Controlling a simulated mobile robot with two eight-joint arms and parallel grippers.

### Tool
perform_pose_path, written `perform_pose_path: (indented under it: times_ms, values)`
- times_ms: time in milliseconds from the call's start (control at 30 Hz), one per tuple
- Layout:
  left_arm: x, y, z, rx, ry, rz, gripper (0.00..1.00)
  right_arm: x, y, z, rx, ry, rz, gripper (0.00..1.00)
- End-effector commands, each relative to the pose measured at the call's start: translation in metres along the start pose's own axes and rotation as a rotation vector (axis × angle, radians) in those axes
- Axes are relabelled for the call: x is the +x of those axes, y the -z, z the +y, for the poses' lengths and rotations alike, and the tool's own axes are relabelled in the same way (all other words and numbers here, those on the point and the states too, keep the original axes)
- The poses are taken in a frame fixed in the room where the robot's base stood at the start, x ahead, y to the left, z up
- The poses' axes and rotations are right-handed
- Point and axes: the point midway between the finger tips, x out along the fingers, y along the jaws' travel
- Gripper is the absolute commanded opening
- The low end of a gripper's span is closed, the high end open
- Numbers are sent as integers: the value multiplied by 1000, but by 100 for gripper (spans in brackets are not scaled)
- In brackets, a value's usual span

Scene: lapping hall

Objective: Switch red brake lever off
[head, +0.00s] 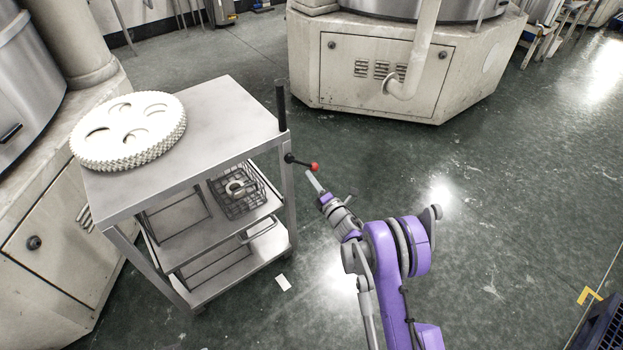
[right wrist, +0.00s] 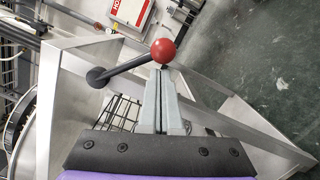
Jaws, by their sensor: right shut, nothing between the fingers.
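The red brake lever (head: 314,167) has a red ball knob on a short dark arm, fixed to the right leg of a steel cart (head: 225,103). In the right wrist view the red knob (right wrist: 163,51) is just beyond my fingertips, and its dark arm runs down left to a round black pivot. My right gripper (head: 309,174) is shut and empty, its tips very close to the knob. I cannot tell whether they touch it. The fingers also show in the right wrist view (right wrist: 162,72). My left gripper is not in view.
Several stacked white toothed discs (head: 130,130) lie on the cart top. A wire basket (head: 237,192) with parts stands on a lower shelf. Large machines stand behind and at left. A dark blue crate (head: 603,325) is at lower right.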

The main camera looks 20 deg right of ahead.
Motion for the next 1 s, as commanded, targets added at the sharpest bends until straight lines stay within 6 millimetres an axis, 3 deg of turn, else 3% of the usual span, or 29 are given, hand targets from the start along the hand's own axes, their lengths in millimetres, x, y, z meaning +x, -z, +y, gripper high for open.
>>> perform_pose_path:
  times_ms: [633,1000]
  values:
    - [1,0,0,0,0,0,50,1,-13,3,-126,-16,-2,0]
    - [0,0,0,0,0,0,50,4,-36,14,-390,-52,-2,0]
